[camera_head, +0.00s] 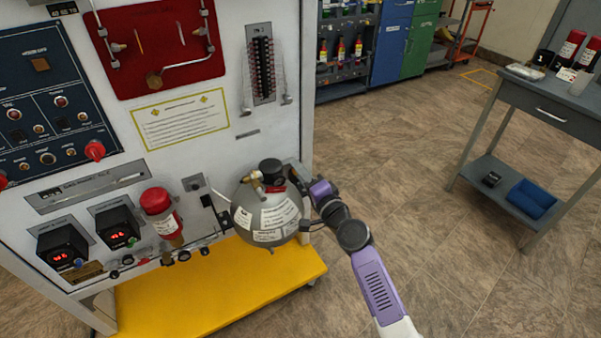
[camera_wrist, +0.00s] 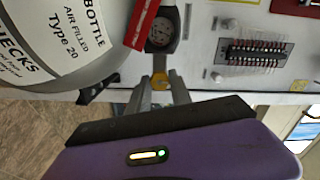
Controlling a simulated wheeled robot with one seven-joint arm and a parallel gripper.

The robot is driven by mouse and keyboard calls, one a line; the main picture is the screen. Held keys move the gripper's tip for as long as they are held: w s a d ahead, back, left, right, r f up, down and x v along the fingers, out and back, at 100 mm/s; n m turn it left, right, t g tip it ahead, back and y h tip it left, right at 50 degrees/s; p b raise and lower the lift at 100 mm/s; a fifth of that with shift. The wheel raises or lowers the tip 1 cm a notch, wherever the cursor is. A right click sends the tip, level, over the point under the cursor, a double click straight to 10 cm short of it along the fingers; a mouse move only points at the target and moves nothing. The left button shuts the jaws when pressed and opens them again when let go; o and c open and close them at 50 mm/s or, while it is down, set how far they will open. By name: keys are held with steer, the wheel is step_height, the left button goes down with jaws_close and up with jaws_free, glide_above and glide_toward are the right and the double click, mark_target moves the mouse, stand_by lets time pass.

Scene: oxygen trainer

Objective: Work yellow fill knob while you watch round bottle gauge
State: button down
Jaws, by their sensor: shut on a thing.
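The yellow fill knob (camera_wrist: 160,82) shows in the wrist view between the two grey fingers of my gripper (camera_wrist: 160,92), which is shut on it. The round bottle gauge (camera_wrist: 162,32) sits just beyond the knob, its dial facing the wrist camera. The needle is too small to read. The grey round bottle (camera_wrist: 45,85) with white labels fills the left of the wrist view. In the head view the bottle (camera_head: 262,240) stands at the panel's lower right. My gripper reaches its right side there, and the knob is hidden.
A red tag (camera_wrist: 142,22) hangs beside the gauge. The white panel (camera_head: 190,165) carries a red valve (camera_head: 156,201) and two red-digit displays (camera_head: 118,230). A yellow base shelf (camera_head: 190,300) lies below. A grey side table (camera_head: 535,110) stands right, with clear floor between.

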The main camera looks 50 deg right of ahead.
stand_by(0.4)
steer(key=c, duration=1.4)
jaws_free()
steer(key=shift+c, duration=0.2)
steer(key=v, duration=0.8)
